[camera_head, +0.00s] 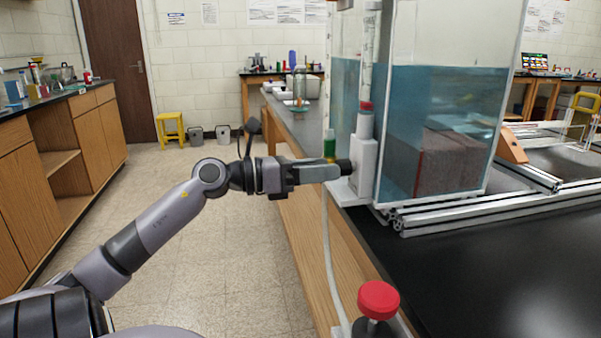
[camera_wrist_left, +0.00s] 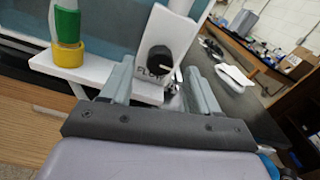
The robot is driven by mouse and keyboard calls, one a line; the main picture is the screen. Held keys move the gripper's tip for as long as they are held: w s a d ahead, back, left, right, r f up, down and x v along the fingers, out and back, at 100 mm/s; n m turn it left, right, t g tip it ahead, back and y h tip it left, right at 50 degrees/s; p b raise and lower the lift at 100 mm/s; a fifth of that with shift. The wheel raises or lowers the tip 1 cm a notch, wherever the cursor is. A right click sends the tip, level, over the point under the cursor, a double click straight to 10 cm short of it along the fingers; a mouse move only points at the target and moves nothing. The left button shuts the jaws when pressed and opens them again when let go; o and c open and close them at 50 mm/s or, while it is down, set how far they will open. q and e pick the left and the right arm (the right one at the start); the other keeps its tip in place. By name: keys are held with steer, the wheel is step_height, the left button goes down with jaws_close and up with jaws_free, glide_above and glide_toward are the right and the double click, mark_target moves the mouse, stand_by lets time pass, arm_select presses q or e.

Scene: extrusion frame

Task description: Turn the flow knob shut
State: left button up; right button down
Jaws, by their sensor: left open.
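The flow knob (camera_wrist_left: 160,60) is a small black round knob on a white upright panel, with partly covered lettering that starts "FLO" below it. In the head view the black knob (camera_head: 344,166) sticks out to the left from the white fitting beside the water tank. My left gripper (camera_head: 333,172) reaches in from the left at the knob's height, its tips close to it. In the left wrist view the left gripper (camera_wrist_left: 160,66) is open, one finger on each side of the knob, with gaps visible. I cannot tell whether the tips touch it. My right gripper is not in view.
A glass tank of bluish water (camera_head: 445,100) stands right of the knob on aluminium rails (camera_head: 480,208). A green and yellow fitting (camera_wrist_left: 67,35) is left of the knob in the wrist view. A red mushroom-shaped button (camera_head: 378,298) stands near the front. Floor at left is clear.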

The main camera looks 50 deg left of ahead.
arm_select(q)
steer(key=shift+v, duration=2.1)
steer(key=s+d+f+n+y, duration=0.1)
steer(key=d+f+n+y, duration=0.25)
steer(key=f+n, duration=0.65)
steer(key=s+d+f+n+y, duration=0.15)
steer(key=d+f+n, duration=0.25)
steer(key=f+n, duration=0.6)
steer(key=s+d+f+n+y, duration=0.1)
steer(key=d+f+n+y, duration=0.25)
steer(key=f+n, duration=0.65)
steer(key=s+d+f+n+g+h, duration=0.25)
steer(key=s+d+f+n, duration=0.2)
steer(key=d, duration=0.35)
steer(key=s+d+f+n+g+h, duration=0.1)
steer(key=s+d+f+n+g, duration=0.3)
steer(key=d, duration=0.4)
step_height(320, 180, up, 8)
steer(key=a+m+y+p, duration=0.1)
steer(key=a+p, duration=0.1)
steer(key=p, duration=1)
steer(key=shift+s+r+m+t, duration=0.2)
steer(key=shift+s+m+t, duration=0.15)
steer(key=shift+t, duration=0.1)
